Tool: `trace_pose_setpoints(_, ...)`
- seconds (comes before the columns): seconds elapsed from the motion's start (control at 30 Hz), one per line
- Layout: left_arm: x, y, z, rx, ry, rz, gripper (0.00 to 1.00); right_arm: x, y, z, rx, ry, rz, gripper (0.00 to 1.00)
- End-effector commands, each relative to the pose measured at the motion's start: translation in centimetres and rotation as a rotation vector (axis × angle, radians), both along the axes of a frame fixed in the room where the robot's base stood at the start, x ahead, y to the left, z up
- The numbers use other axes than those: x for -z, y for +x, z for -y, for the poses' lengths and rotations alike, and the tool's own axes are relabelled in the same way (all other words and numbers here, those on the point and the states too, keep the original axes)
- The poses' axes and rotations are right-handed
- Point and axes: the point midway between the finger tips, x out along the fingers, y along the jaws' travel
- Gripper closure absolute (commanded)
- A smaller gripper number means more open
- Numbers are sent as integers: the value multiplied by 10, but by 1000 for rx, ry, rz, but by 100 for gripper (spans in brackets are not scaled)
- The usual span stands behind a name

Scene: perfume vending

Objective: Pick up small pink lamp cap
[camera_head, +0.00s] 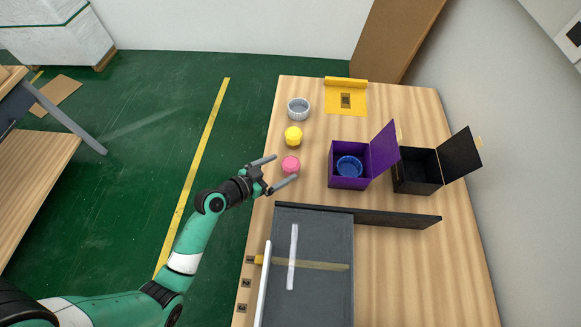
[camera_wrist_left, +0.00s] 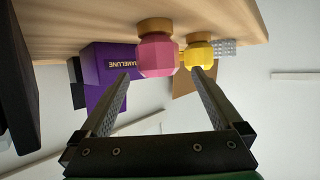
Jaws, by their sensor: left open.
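The small pink lamp cap (camera_head: 291,164) stands on the wooden table near its left edge in the head view. In the left wrist view the pink cap (camera_wrist_left: 158,57) is faceted, with a tan round part at one end, and appears ahead between the fingers. My left gripper (camera_head: 277,171) is open, its two fingers pointing at the cap from the left, one on each side. It also shows in the left wrist view (camera_wrist_left: 160,82), with nothing held. I cannot tell whether a finger touches the cap. My right gripper is not in view.
A yellow cap (camera_head: 293,136) stands just behind the pink one, then a grey ribbed cup (camera_head: 298,108). An open purple box (camera_head: 347,183) holding a blue ring (camera_head: 349,166) and an open black box (camera_head: 418,187) stand right.

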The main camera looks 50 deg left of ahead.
Motion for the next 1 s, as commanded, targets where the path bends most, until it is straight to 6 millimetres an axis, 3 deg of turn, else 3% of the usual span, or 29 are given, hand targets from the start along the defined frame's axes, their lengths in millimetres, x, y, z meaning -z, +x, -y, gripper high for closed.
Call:
trace_pose_setpoints(0.3,20,43,3,0,1,1,0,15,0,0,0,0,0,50)
trace_pose_setpoints(0.53,19,44,3,-1,0,0,0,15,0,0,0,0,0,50)
trace_pose_setpoints(1.0,19,44,3,0,0,1,82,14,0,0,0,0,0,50)
